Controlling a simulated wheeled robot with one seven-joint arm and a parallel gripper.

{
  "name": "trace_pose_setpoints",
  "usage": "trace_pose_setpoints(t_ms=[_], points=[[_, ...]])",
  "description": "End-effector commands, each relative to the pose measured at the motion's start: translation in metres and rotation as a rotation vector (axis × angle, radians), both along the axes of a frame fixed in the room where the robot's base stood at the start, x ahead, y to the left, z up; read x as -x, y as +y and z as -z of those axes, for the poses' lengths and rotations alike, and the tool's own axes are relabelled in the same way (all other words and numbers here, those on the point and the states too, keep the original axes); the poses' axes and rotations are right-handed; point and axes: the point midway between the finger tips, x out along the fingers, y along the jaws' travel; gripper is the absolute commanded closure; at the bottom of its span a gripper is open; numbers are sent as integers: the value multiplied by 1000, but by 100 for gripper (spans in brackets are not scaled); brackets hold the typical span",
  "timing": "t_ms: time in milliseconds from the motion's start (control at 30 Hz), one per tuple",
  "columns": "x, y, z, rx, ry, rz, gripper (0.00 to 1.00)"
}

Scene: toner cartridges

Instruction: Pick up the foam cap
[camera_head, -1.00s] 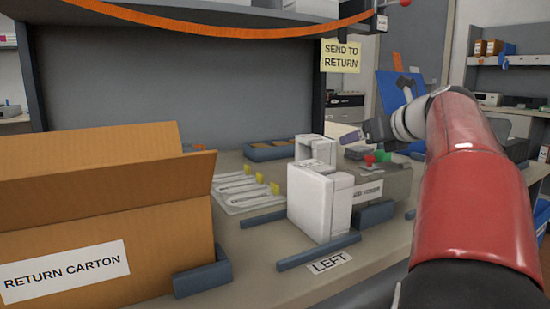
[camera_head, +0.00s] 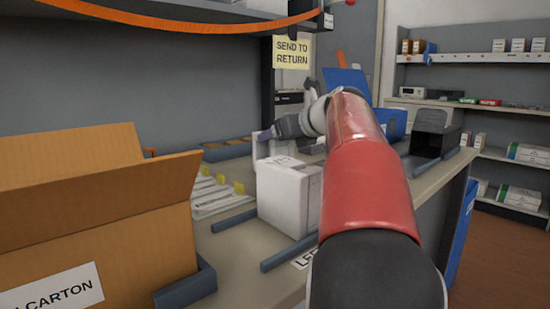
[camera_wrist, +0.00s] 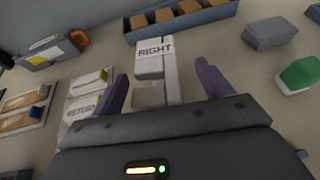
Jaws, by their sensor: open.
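A white foam cap (camera_wrist: 150,65), marked RIGHT on a flat face, shows in the wrist view between and beyond my open fingertips. My gripper (camera_wrist: 163,82) is over it, with one finger on each side; I cannot tell whether they touch it. In the head view, my gripper (camera_head: 266,137) is at the rear white block (camera_head: 272,148), mostly hidden behind a nearer white block. That nearer white block (camera_head: 284,195) stands on the bench beside my arm.
An open cardboard carton (camera_head: 95,220) stands at the left. Blue-grey rails (camera_head: 285,252) lie along the bench. A green-topped block (camera_wrist: 298,75) and a grey block (camera_wrist: 270,33) lie to the right in the wrist view. A tray with brown pieces (camera_wrist: 180,15) is beyond.

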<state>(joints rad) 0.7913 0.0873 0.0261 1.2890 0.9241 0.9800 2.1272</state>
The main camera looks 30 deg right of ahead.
Motion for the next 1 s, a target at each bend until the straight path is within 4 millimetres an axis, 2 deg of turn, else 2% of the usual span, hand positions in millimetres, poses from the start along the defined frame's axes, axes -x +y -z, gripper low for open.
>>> trace_pose_setpoints(t_ms=[100,200,433,800,1000], points=[[-19,3,9,-2,3,-2,22],[-29,4,12,0,2,-1,22],[-30,4,12,0,1,1,23],[-29,4,12,-1,1,1,69],[-29,4,11,-1,1,1,69]])
